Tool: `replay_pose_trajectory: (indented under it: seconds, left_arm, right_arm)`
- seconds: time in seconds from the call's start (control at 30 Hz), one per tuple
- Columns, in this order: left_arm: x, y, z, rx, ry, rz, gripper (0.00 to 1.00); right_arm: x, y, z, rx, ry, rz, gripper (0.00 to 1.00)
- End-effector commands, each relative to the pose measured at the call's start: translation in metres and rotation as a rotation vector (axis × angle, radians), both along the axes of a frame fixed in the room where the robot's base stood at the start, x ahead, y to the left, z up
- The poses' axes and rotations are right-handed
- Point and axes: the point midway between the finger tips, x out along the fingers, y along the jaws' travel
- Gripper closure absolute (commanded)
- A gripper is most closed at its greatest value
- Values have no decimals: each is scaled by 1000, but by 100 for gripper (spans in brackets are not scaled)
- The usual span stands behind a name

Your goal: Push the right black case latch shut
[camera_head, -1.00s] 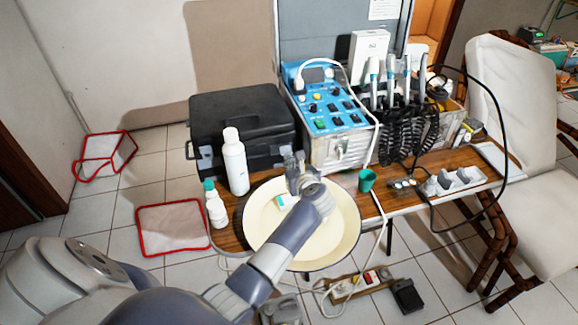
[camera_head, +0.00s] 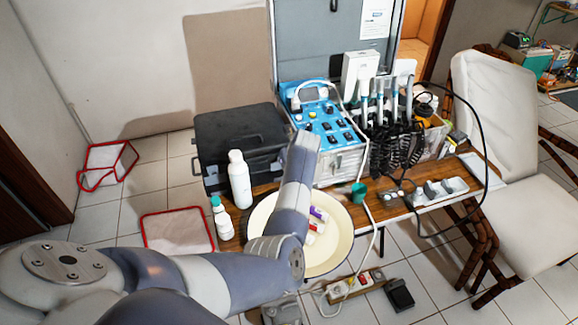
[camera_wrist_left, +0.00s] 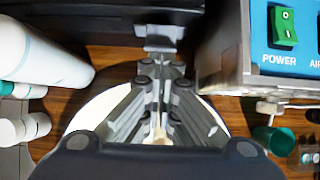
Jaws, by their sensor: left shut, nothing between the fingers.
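The black case (camera_head: 240,138) stands closed at the left end of the wooden table. In the left wrist view, its dark front (camera_wrist_left: 95,15) runs along the top edge. The right latch (camera_wrist_left: 160,38) is a grey tab on that front; I cannot tell whether it is fully seated. My left gripper (camera_wrist_left: 161,68) is shut and empty, its fingertips just short of the latch, with contact unclear. In the head view my own arm hides this gripper and the right latch. My right gripper is not in view.
The blue control unit (camera_head: 325,125) stands close to the right of the case. A white bottle (camera_head: 240,182) and a smaller bottle (camera_head: 222,220) stand in front of the case. A cream basin (camera_head: 340,240) with small tubes lies below my arm; a green cup (camera_head: 358,194) is beside it.

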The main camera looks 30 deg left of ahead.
Motion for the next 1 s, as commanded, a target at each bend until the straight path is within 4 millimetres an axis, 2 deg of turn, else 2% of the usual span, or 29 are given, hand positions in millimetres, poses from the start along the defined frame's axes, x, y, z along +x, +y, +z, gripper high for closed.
replay_pose_trajectory:
  seconds: [0.03,0.2,0.47,0.8,1.0]
  left_arm:
    - [4,3,6,-32,21,2,100]
    - [6,6,9,-111,95,1,100]
    - [5,7,11,-104,91,2,100]
    - [5,7,26,-104,89,1,100]
    - [5,7,26,-103,91,2,100]
  right_arm:
    - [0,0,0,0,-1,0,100]
    - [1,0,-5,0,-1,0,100]
    - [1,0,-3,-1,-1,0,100]
    - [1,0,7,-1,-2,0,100]
    - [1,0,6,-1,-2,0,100]
